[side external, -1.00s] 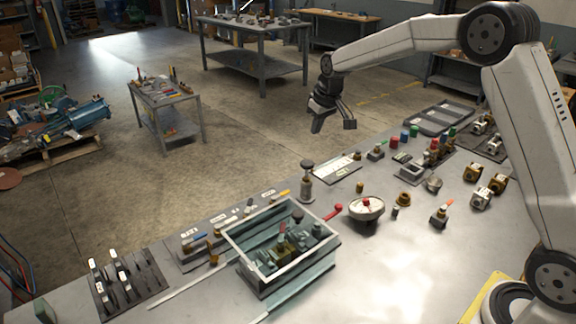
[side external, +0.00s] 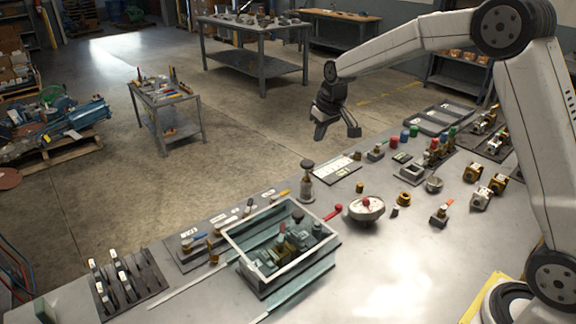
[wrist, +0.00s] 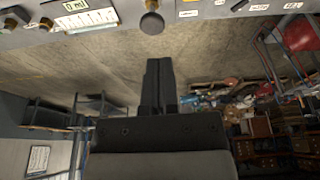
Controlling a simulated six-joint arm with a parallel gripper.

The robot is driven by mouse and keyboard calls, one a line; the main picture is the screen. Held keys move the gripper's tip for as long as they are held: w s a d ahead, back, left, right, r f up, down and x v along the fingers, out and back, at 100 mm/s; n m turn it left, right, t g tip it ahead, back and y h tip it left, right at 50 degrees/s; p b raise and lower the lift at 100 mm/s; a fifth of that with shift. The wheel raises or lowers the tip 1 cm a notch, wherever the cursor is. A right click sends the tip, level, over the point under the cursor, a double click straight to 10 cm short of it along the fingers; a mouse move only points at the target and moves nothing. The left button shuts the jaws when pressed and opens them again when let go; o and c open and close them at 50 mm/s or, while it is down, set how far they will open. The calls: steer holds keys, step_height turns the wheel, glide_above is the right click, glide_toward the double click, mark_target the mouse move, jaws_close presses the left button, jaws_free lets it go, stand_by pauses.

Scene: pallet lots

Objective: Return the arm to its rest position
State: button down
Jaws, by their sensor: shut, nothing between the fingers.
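My gripper (side external: 337,130) hangs in the air over the far edge of the grey workbench (side external: 215,300) in the side external view, above and beyond the labelled tray. It points down and holds nothing. In the wrist view my gripper (wrist: 159,70) shows its fingers together and empty, with floor behind them. My arm stretches in from the right, raised clear of everything on the bench.
The bench holds an open glass-sided box (side external: 275,245) with parts, a stamp-like tool (side external: 307,182), a round bowl (side external: 366,208), a slotted rack (side external: 125,285) and several small fittings at the right. The bench's front middle is clear. A small cart (side external: 165,105) stands beyond.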

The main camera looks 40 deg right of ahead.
steer(key=s+a+f, duration=0.2)
steer(key=s, duration=0.6)
steer(key=s+a+f, duration=0.2)
steer(key=s+f, duration=0.1)
steer(key=s, duration=0.6)
steer(key=s+a+f, duration=0.2)
steer(key=s+a, duration=0.1)
steer(key=s, duration=0.6)
steer(key=shift+f+g, duration=0.25)
steer(key=shift+g, duration=0.05)
